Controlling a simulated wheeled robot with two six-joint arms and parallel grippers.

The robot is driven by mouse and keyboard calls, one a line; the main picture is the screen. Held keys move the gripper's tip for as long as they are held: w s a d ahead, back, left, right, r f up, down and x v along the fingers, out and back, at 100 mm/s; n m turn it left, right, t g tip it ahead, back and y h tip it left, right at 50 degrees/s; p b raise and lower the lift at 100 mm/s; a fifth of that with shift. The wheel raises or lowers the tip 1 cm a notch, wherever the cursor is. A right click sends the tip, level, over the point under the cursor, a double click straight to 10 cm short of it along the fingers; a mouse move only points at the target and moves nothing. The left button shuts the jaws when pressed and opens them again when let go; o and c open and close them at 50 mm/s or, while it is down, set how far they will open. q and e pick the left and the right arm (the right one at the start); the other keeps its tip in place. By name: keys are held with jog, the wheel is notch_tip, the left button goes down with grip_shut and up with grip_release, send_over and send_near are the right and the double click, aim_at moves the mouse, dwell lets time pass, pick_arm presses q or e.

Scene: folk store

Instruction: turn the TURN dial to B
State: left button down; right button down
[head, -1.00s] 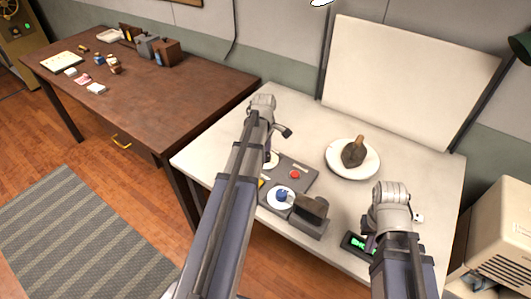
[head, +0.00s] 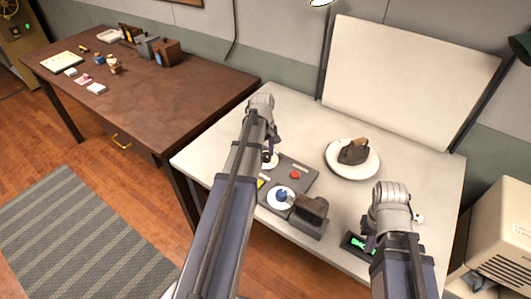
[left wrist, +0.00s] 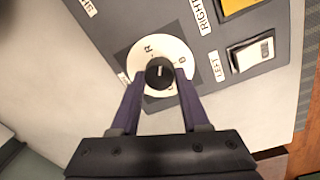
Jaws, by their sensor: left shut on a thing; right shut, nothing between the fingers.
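The dial is a white disc (left wrist: 173,50) with a black knob (left wrist: 160,72), set in a grey panel; its white disc edge also shows in the head view (head: 271,161). Letters ring the disc, partly covered and hard to read. The knob has a short pale mark; I cannot tell which letter it points to. My left gripper (left wrist: 161,84) is shut on the knob, one finger on each side; in the head view its arm hides part of the panel (head: 298,171). My right gripper (head: 370,243) is shut and empty, beside a green-lit display (head: 357,243).
The panel also carries a blue knob (head: 282,194), a red button (head: 295,175) and a rocker switch (left wrist: 250,54). A dark camera-like device (head: 311,209) stands at its front. A round white plate (head: 369,171) holds a dark iron-like object (head: 354,151). A white backdrop board stands behind.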

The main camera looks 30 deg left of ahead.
aim_at(265, 154)
pick_arm(q)
jog(key=m, duration=0.5)
jog(key=shift+w+m, duration=0.1)
jog(key=shift+m, duration=0.2)
jog(key=m, duration=0.5)
jog(key=shift+g, duration=0.3)
jog(key=shift+m, duration=0.3)
jog(key=shift+c, duration=1.9)
grip_release()
notch_tip(265, 154, up, 8)
jog(key=p, duration=0.8)
jog(key=shift+a, duration=0.15)
jog(key=shift+f, duration=0.1)
pick_arm(e)
notch_tip(265, 154, up, 8)
